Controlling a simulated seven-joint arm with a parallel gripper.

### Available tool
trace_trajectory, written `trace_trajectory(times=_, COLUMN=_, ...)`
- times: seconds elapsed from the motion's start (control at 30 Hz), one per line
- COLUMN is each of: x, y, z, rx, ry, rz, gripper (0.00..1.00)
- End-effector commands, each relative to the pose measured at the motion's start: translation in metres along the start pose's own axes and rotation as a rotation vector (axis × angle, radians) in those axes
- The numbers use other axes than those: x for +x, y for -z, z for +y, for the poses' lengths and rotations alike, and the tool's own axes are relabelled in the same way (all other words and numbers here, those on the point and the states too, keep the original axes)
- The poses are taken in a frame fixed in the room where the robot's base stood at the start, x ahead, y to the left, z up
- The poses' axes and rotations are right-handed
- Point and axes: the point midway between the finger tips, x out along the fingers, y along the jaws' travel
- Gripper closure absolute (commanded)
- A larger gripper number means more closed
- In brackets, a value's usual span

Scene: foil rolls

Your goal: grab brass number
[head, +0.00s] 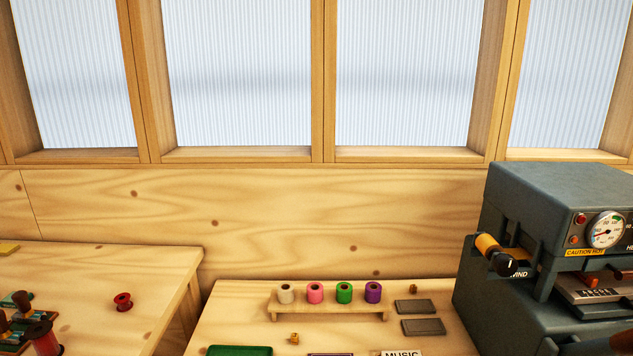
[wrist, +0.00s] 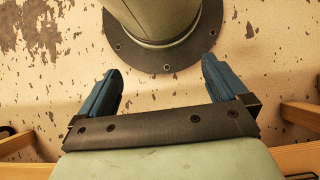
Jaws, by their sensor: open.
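Two small brass-coloured pieces show in the head view, too small to tell their shape or any digit. One brass piece (head: 294,338) lies on the wooden table in front of the roll rack. The other brass piece (head: 413,289) lies at the right, behind the grey plates. My gripper (wrist: 160,72) shows only in the wrist view, with its two blue fingers wide apart and nothing between them. It is away from both brass pieces, and neither shows in the wrist view.
A wooden rack (head: 330,309) holds several coloured foil rolls. Grey plates (head: 423,326) lie to its right. A green tray (head: 240,351) and a MUSIC plate (head: 402,353) sit at the front edge of view. A grey hot-press machine (head: 540,220) stands right. A side table (head: 90,290) holds a red spool (head: 123,301).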

Motion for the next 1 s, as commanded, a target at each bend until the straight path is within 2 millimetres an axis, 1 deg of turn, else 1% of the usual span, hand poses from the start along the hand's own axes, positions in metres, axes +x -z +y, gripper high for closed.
trace_trajectory(times=0.13, x=0.0007, y=-0.0032, z=0.0031, rx=0.01, ry=0.005, rz=-0.005, gripper=0.0)
trace_trajectory(times=0.17, x=0.0008, y=-0.0033, z=0.0031, rx=0.011, ry=0.005, rz=-0.006, gripper=0.02)
trace_trajectory(times=0.3, x=0.0008, y=-0.0031, z=0.0029, rx=0.01, ry=0.005, rz=-0.005, gripper=0.15)
trace_trajectory(times=0.37, x=0.0008, y=-0.003, z=0.0029, rx=0.01, ry=0.005, rz=-0.005, gripper=0.2)
trace_trajectory(times=0.67, x=0.0008, y=-0.0029, z=0.0027, rx=0.009, ry=0.005, rz=-0.005, gripper=0.48)
trace_trajectory(times=0.9, x=0.0007, y=-0.0021, z=0.0021, rx=0.009, ry=0.006, rz=-0.003, gripper=0.49)
trace_trajectory(times=1.0, x=0.0005, y=0.0054, z=-0.0049, rx=0.008, ry=0.018, rz=0.024, gripper=0.49)
